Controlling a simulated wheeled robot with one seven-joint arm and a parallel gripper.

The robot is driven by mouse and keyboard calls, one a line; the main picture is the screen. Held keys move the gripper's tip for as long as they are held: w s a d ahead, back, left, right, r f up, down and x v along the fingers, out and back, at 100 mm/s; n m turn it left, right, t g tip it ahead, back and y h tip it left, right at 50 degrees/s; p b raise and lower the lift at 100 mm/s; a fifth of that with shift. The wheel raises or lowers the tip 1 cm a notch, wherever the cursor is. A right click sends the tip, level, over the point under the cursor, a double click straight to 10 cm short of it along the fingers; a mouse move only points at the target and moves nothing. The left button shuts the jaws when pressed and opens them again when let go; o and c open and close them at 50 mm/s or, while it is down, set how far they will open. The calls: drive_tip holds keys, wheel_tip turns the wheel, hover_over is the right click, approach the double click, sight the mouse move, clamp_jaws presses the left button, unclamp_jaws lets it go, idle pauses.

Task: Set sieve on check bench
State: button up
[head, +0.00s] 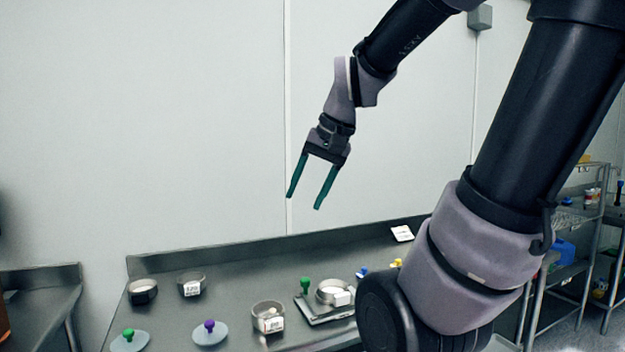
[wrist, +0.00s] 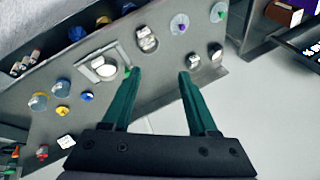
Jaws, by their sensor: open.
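My gripper (head: 304,201) is open and empty, raised well above the steel bench (head: 235,262) with its fingers pointing down. In the wrist view its two green fingers (wrist: 156,75) stand apart with nothing between them. Several round sieve-like rings stand on the bench: a dark one (head: 143,292) at the left, a labelled one (head: 191,285) beside it, and a larger labelled one (head: 268,317) near the middle. I cannot tell which is the task's sieve. Another round pan (head: 333,291) with a white label sits on a flat square device (head: 325,308). No check bench is clearly marked.
Discs with a green knob (head: 128,335) and a purple knob (head: 209,327) lie at the bench front. A white card (head: 402,233) lies at the back right. My arm hides the bench's right part. A separate bench (head: 40,282) stands left; shelving (head: 585,220) stands right.

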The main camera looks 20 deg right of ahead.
drive_tip(key=shift+s+r+n+t+h, duration=0.4)
drive_tip(key=shift+s+r+n+t, duration=0.1)
drive_tip(key=shift+s+r+t, duration=0.9)
